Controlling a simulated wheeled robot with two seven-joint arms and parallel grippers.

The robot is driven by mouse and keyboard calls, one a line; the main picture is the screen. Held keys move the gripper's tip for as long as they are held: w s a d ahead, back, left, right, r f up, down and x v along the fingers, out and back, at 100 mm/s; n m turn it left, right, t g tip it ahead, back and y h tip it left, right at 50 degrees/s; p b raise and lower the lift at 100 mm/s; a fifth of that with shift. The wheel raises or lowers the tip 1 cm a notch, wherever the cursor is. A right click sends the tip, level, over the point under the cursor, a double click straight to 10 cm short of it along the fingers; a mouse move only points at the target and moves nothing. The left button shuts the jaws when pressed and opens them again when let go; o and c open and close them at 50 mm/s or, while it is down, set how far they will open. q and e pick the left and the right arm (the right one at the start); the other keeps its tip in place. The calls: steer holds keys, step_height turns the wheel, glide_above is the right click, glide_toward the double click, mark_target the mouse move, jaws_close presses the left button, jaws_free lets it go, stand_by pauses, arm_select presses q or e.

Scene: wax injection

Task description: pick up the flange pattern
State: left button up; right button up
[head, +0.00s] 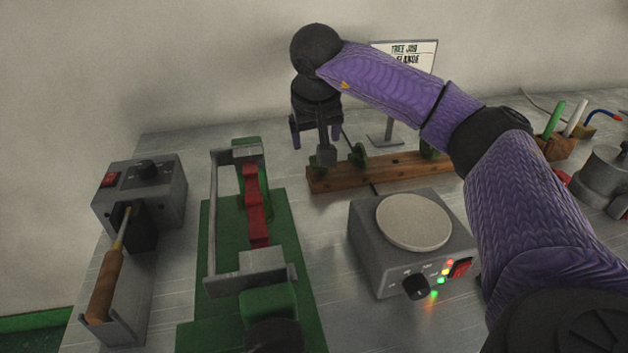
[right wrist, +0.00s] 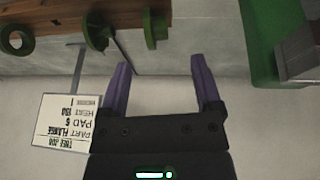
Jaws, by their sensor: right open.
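Several green patterns are on a wooden rack (head: 385,172). One green disc-like pattern (head: 358,155) is just right of my right gripper in the head view. In the right wrist view a green disc with a hub (right wrist: 97,32) sits between a green ring (right wrist: 17,40) and another green piece (right wrist: 155,28). I cannot tell for certain which is the flange pattern. My right gripper (head: 317,143) is open and empty, behind the rack's left end. Its two purple fingers (right wrist: 160,62) point toward the rack, apart from the patterns. My left gripper is not in view.
A job card (head: 425,55) reading "FLANGE" stands behind the rack. A grey hot plate unit (head: 385,262) with a round pad is in front. A green clamp fixture (head: 215,275) and a soldering iron stand (head: 172,200) are at left. A pen holder (head: 556,147) is at right.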

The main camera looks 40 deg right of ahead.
mark_target(314, 167)
steer(key=b+x, duration=0.1)
steer(key=x, duration=0.2)
steer(key=b+x, duration=0.2)
steer(key=x, duration=0.1)
steer(key=b+x, duration=0.2)
steer(key=x, duration=0.1)
steer(key=shift+w+d+f, duration=0.1)
steer(key=shift+w+d, duration=0.25)
steer(key=shift+d, duration=0.1)
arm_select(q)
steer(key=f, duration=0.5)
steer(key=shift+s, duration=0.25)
arm_select(e)
steer(key=shift+c, duration=0.2)
steer(key=shift+c, duration=1.1)
steer(key=c, duration=0.7)
jaws_close()
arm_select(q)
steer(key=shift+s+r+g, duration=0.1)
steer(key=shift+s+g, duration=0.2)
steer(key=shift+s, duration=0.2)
